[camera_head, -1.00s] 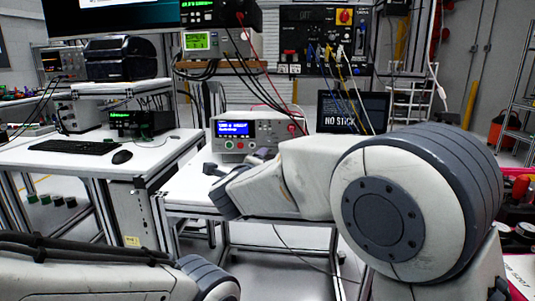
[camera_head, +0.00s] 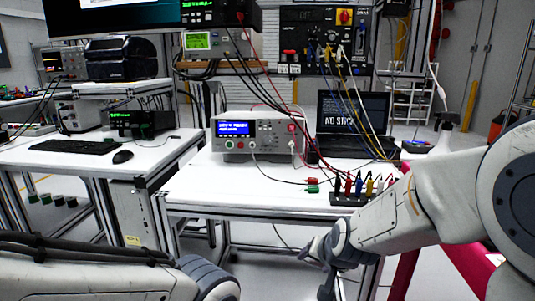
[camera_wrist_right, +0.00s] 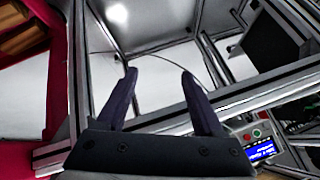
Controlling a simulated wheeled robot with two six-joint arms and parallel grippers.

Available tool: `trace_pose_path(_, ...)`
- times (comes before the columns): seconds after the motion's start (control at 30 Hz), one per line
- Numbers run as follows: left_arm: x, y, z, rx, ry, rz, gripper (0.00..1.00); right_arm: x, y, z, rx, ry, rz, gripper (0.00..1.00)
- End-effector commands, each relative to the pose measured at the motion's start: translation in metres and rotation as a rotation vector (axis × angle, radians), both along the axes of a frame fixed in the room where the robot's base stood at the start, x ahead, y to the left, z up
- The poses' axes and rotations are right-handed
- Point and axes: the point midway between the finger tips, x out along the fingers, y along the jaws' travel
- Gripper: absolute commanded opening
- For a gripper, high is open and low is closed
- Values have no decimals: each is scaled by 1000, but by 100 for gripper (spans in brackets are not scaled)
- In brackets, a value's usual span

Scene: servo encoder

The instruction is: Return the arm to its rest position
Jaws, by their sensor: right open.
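My right arm reaches in from the right of the head view. Its gripper (camera_head: 320,265) hangs low in front of the white table's (camera_head: 250,189) front edge, below the tabletop. In the right wrist view the two dark fingers of this gripper (camera_wrist_right: 159,76) stand apart with nothing between them. Behind them are the pale floor and metal frame bars. My left arm shows only as a link along the bottom left of the head view; its gripper is out of the picture.
A tester with a blue display (camera_head: 258,134) stands on the table, with an open laptop (camera_head: 352,116) to its right. A row of coloured plugs (camera_head: 352,190) lies near the table's front right. A red surface (camera_head: 455,268) is beneath my right arm.

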Motion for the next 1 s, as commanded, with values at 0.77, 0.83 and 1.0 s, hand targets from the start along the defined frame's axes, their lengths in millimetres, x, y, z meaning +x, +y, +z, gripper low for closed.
trace_pose_path(0.77,0,0,0,0,0,0,0,-152,-32,-47,-310,405,502,69)
trace_pose_path(0.83,0,0,0,0,0,0,0,-159,-20,-43,-314,409,545,69)
trace_pose_path(1.0,0,0,0,0,0,0,0,-181,8,-33,-324,422,658,69)
